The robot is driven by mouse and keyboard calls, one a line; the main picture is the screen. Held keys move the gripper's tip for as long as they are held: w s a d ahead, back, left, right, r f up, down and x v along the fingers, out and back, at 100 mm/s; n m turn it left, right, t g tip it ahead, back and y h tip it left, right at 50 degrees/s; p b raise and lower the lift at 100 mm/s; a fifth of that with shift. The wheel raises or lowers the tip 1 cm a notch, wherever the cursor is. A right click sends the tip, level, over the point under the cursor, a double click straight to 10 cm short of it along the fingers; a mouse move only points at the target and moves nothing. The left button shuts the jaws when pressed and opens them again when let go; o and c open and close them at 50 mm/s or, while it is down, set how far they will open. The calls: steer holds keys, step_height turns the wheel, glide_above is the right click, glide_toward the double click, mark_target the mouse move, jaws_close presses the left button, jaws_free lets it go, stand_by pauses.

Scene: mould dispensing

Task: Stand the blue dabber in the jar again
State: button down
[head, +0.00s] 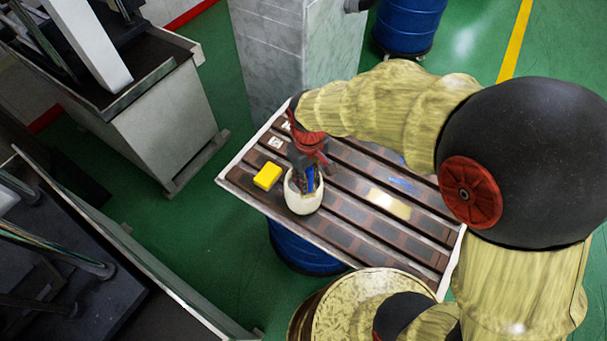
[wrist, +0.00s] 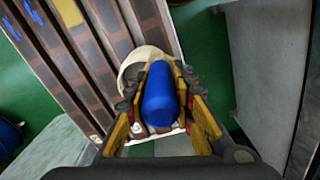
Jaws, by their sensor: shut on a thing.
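The blue dabber (wrist: 160,100) is held between the fingers of my gripper (wrist: 158,82) in the wrist view. In the head view, my gripper (head: 309,158) points down over the jar and the dabber (head: 309,181) shows as a blue strip between the fingers. The cream-white jar (head: 303,204) stands upright on the slatted table; its pale rim (wrist: 140,55) shows behind the dabber in the wrist view. The dabber's lower end is hidden at the jar's mouth. I cannot tell how deep it sits or whether it touches the jar.
A yellow block (head: 267,175) lies left of the jar. The slatted table (head: 345,165) also bears a pale yellow patch (head: 388,203) and blue marks (head: 403,185) to the right. A grey cabinet (head: 300,50) stands behind the table. The table's right part is mostly clear.

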steer(key=shift+w+a+f+b, duration=0.1)
steer(key=shift+w+f+b, duration=0.15)
steer(key=shift+w+f, duration=1.25)
steer(key=shift+w+a+f+b, duration=0.1)
steer(key=shift+w+f+b, duration=0.15)
steer(key=shift+w+f, duration=1.2)
steer(key=shift+w+f+b, duration=0.25)
steer(key=shift+w+f, duration=0.6)
steer(key=shift+f, duration=1.25)
steer(key=shift+f, duration=0.15)
steer(key=c, duration=1.5)
jaws_free()
step_height(320, 180, up, 12)
steer(key=p, duration=0.1)
steer(key=shift+r, duration=0.2)
